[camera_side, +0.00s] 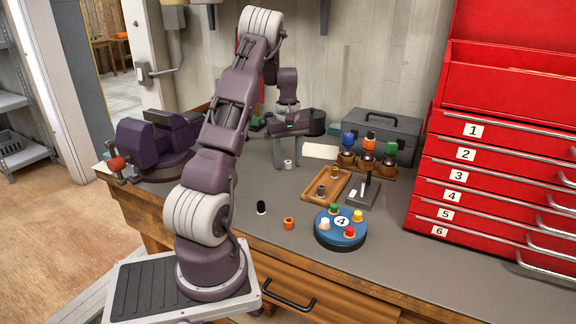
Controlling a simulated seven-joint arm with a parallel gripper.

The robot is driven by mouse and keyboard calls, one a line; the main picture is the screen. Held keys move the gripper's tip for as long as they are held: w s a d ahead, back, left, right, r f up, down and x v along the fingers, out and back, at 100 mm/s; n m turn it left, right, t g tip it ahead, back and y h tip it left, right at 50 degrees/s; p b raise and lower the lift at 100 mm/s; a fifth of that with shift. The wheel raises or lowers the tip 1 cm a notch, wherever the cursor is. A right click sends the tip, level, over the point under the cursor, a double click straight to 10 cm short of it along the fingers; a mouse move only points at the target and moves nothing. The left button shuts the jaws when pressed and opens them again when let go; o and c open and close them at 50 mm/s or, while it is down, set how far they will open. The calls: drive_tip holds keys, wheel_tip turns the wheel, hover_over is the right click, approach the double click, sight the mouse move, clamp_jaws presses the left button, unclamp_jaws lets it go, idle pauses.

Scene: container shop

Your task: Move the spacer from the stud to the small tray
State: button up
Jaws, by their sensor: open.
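A dark upright stud (367,184) stands on a grey block on the bench, right of the wooden tray. I cannot make out a separate spacer on it at this size. The small wooden tray (309,196) holds a dark grey ring-like piece (321,190) near its front and a brownish piece (335,172) near its back. My gripper (289,163) points down, left of and behind the tray, with its fingers apart. A small pale cylinder (288,165) shows between or behind the fingertips, apparently on the bench; I cannot tell its exact depth.
A blue round holder (341,240) with coloured pegs stands in front of the tray. An orange ring (288,223) and a black cylinder (261,207) lie left.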

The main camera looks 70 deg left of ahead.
clamp_jaws()
drive_tip(key=shift+r, duration=0.3)
wheel_tip(320, 180, up, 9)
drive_tip(key=m, duration=0.9)
approach(328, 186)
wheel_tip(328, 186, down, 6)
drive_tip(key=shift+f, duration=0.15)
